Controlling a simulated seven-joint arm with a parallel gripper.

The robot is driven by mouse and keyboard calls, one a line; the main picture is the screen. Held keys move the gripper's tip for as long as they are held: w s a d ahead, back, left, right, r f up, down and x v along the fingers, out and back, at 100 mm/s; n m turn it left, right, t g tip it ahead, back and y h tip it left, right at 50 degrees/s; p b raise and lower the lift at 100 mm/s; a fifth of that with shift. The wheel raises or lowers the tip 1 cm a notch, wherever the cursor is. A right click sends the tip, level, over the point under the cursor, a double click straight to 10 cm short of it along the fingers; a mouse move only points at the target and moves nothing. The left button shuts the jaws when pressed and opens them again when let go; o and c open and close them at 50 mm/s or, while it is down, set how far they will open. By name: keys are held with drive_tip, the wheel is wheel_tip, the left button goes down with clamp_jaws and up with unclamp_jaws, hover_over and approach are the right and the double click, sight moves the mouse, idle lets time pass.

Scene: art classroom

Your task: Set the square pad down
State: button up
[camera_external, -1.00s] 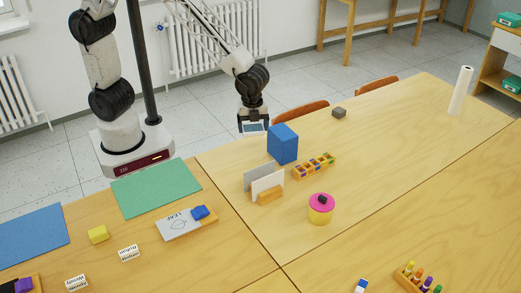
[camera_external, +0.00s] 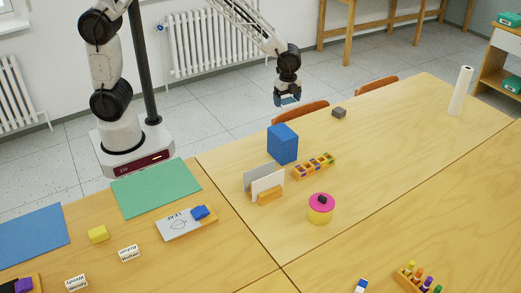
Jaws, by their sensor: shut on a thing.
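My gripper (camera_external: 287,101) is in the air beyond the far edge of the table, behind and above the blue box. It is shut on a small flat thing with a pale blue look, which I take to be the square pad (camera_external: 289,100). The fingers hide part of it, and it is too small to make out its full shape. The pad is clear of the table and touches nothing but the gripper.
A blue box (camera_external: 283,144) stands near the far edge, beside upright cards (camera_external: 266,184) and an orange tray (camera_external: 314,166). A small dark grey block (camera_external: 339,113) lies right of the gripper.

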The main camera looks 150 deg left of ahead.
drive_tip(key=s+a+f, duration=0.1)
drive_tip(key=s+a, duration=0.3)
drive_tip(key=shift+n, duration=0.4)
drive_tip(key=f, duration=1)
drive_tip(key=shift+w+f, duration=0.2)
drive_tip(key=shift+w, duration=0.15)
drive_tip(key=shift+a, duration=0.1)
hover_over(329, 130)
drive_tip(key=shift+f, duration=0.75)
drive_tip(key=shift+s+f, duration=0.1)
drive_tip(key=shift+f, duration=1.65)
drive_tip(key=shift+f, duration=0.15)
